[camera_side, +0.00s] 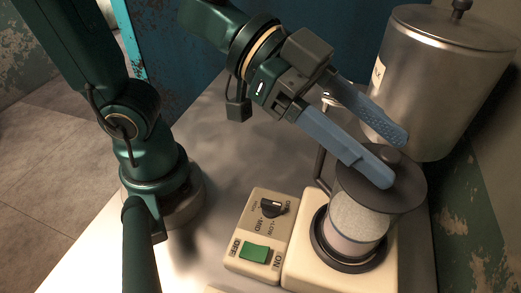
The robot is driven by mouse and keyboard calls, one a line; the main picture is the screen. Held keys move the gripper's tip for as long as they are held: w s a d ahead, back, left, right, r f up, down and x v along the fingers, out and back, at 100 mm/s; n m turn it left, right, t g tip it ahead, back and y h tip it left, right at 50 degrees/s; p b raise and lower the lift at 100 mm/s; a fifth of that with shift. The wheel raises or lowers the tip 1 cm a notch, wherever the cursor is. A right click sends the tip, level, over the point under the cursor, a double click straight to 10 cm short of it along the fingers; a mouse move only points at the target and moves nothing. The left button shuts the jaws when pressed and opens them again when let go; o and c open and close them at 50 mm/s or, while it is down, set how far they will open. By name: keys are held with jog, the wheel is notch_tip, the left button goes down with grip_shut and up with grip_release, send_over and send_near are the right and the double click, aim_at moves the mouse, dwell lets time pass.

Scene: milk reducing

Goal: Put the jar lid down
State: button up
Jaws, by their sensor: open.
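The jar lid (408,192) is a dark round disc. It lies on top of the jar (358,222), a clear container with pale contents seated on the cream blender base (300,270). My gripper (390,158) is open, with its two blue fingers on either side of the lid's small knob, above the lid. The near finger overlaps the lid in the picture, and I cannot tell whether it touches. The knob is partly hidden behind the near finger.
A large metal canister (440,75) stands behind and to the right of the jar. A control panel with a dark dial (271,208) and a green switch (254,253) is left of the jar.

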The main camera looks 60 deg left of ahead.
jog(key=w+d+r+n+t+h, duration=0.1)
jog(key=w+r+t, duration=0.2)
jog(key=r, duration=0.9)
jog(key=w+d+r+n+t+h, duration=0.1)
jog(key=w+r+t+h, duration=0.15)
jog(key=r, duration=0.85)
jog(key=w+a+r+n+t+y, duration=0.4)
jog(key=w+a+n+t+y, duration=0.35)
jog(key=n+y, duration=0.3)
jog(key=m+g+y, duration=0.2)
jog(key=m+g, duration=0.5)
jog(key=g, duration=0.9)
send_over(355, 171)
notch_tip(355, 171, down, 17)
jog(key=shift+n, duration=0.25)
jog(key=shift+f, duration=2.3)
jog(key=shift+x, duration=2.55)
jog(key=shift+w, duration=0.1)
grip_shut()
